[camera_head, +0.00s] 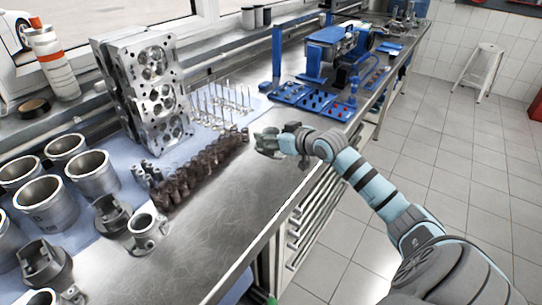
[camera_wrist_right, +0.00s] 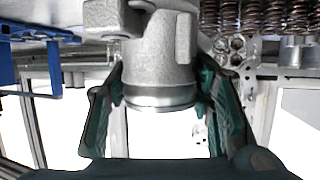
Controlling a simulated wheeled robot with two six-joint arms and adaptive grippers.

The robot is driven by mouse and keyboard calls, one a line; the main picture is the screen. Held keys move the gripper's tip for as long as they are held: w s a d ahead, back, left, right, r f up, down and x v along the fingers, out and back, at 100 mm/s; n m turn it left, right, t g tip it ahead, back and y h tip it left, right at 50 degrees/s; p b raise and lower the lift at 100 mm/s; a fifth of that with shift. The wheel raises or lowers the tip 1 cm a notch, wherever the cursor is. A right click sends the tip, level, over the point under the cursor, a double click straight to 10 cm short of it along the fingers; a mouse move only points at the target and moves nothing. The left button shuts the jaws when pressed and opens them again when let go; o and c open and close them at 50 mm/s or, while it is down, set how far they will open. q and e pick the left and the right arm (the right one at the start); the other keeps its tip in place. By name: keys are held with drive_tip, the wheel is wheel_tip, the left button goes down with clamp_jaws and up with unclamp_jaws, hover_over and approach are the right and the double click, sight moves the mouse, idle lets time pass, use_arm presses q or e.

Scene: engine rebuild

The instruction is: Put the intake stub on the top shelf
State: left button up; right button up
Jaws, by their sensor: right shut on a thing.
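My right gripper (camera_head: 268,143) is above the front edge of the steel workbench, to the right of the row of springs. In the right wrist view, the fingers (camera_wrist_right: 160,112) are on both sides of a grey metal tube with a flange, which looks like the intake stub (camera_wrist_right: 158,62). The gripper is shut on it, and its smooth round end points down in that picture. In the head view the stub is small and hard to tell from the gripper. My left gripper is not in view. I cannot make out which surface is the top shelf.
The workbench (camera_head: 215,230) holds cylinder liners (camera_head: 93,176), a flanged tube (camera_head: 148,230), springs (camera_head: 185,180), valves (camera_head: 222,106) and stacked cylinder heads (camera_head: 150,85). Blue trays (camera_head: 310,98) and a blue machine (camera_head: 330,50) are farther along. The tiled floor (camera_head: 425,150) is clear; a stool (camera_head: 480,68) stands far off.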

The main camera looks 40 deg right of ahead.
sight(277, 153)
wheel_tip(277, 153, down, 6)
drive_tip(key=shift+a+r+b, duration=0.1)
drive_tip(key=shift+b, duration=0.4)
drive_tip(key=o, duration=1.4)
